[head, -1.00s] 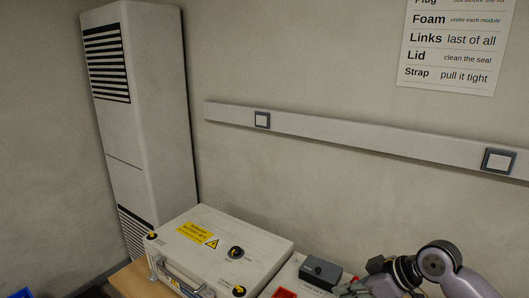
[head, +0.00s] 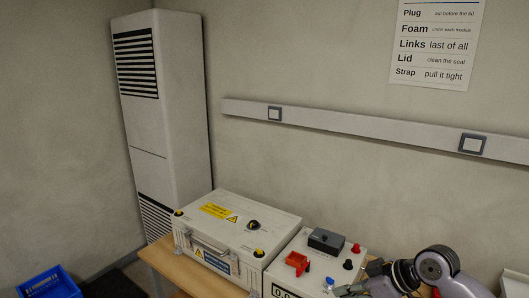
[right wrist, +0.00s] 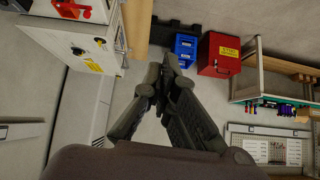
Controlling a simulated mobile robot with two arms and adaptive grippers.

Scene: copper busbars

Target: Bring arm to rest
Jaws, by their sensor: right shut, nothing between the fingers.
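My right arm comes in at the lower right of the head view, with its gripper (head: 350,289) low at the bottom edge, beside the meter box. In the right wrist view the right gripper (right wrist: 168,72) has its fingers together with nothing between them. It points at open floor, clear of the objects around it. My left gripper is in neither current view.
A white battery case (head: 235,232) with warning labels sits on a wooden table (head: 185,274). Beside it is a meter box (head: 292,268) with a red clip (head: 298,262). A blue crate (head: 48,284) is lower left. The wrist view shows a red box (right wrist: 219,55).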

